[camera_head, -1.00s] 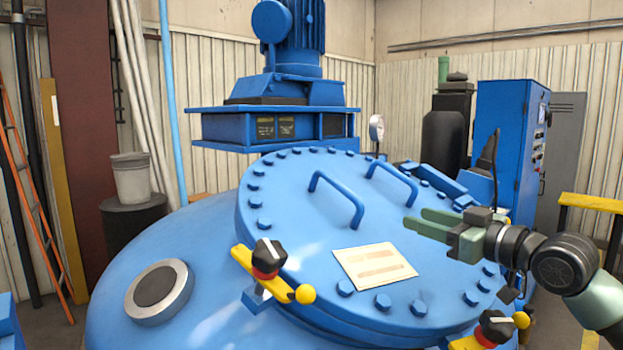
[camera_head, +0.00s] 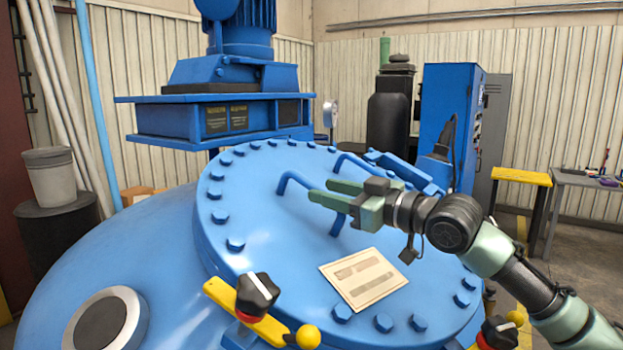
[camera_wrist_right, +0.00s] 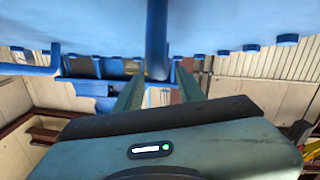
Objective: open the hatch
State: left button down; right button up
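The hatch is a round blue lid (camera_head: 240,205) with bolts around its rim, lying closed and tilted on the blue vessel. It has two bar handles. My right gripper (camera_head: 321,190) is at the left handle (camera_head: 290,180), its green fingers crossing over the bar's middle. In the right wrist view the fingers (camera_wrist_right: 158,92) are apart, and a blue bar (camera_wrist_right: 157,40) shows between them; I cannot tell if they touch it. My left gripper is out of view.
Yellow clamps with black knobs (camera_head: 257,292) sit at the lid's front edge. A blue motor unit (camera_head: 215,110) stands behind the lid. A blue cabinet (camera_head: 445,110) and a yellow-edged bench (camera_head: 520,177) are at the right. A grey bucket (camera_head: 50,177) is at the left.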

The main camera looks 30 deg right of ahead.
aim_at(318, 187)
jog(key=p+x, duration=0.2)
jog(key=x, duration=0.1)
jog(key=shift+w+r, duration=0.15)
jog(key=shift+r, duration=0.1)
jog(key=shift+w+a+f+p, duration=0.25)
jog(key=shift+w+p, duration=0.15)
jog(key=shift+w, duration=0.2)
jog(key=shift+c, duration=0.3)
grip_shut()
dwell(0.6)
